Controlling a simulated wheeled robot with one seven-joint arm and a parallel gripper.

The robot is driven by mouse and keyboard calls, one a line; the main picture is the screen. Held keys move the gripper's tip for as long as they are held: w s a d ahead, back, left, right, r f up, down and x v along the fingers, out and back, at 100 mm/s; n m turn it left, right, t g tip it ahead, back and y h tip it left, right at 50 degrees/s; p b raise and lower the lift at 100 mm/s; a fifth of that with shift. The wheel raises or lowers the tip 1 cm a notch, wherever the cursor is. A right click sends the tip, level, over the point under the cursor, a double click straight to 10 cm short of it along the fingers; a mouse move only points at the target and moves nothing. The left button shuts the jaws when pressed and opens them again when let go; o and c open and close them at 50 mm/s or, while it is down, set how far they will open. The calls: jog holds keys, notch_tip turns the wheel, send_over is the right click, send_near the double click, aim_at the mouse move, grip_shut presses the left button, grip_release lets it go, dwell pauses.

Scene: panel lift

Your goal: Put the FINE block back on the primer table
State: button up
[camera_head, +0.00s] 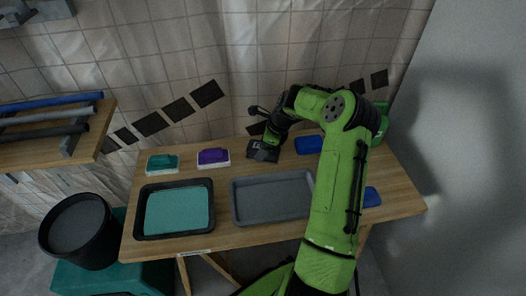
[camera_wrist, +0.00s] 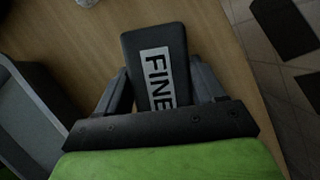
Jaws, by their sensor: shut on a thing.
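The FINE block is dark with a white label reading FINE, and it sits between my gripper's fingers in the wrist view (camera_wrist: 155,62). My gripper (camera_wrist: 162,88) is shut on the block. In the head view my gripper (camera_head: 264,148) is low over the back middle of the wooden table (camera_head: 225,241), with the block (camera_head: 259,155) dark beneath it. The block looks to be at or very near the table top; I cannot tell whether it touches. My arm hides part of the table's right side.
A grey tray (camera_head: 236,217) lies in front of the gripper and a black tray with teal contents (camera_head: 141,229) to its left. Teal (camera_head: 163,172) and purple (camera_head: 213,164) pads stand at the back left. Blue items (camera_head: 308,145) lie to the right. A black bucket (camera_head: 46,238) stands left of the table.

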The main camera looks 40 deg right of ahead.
jog(key=shift+f, duration=0.1)
jog(key=o, duration=1.1)
jog(key=shift+c, duration=0.2)
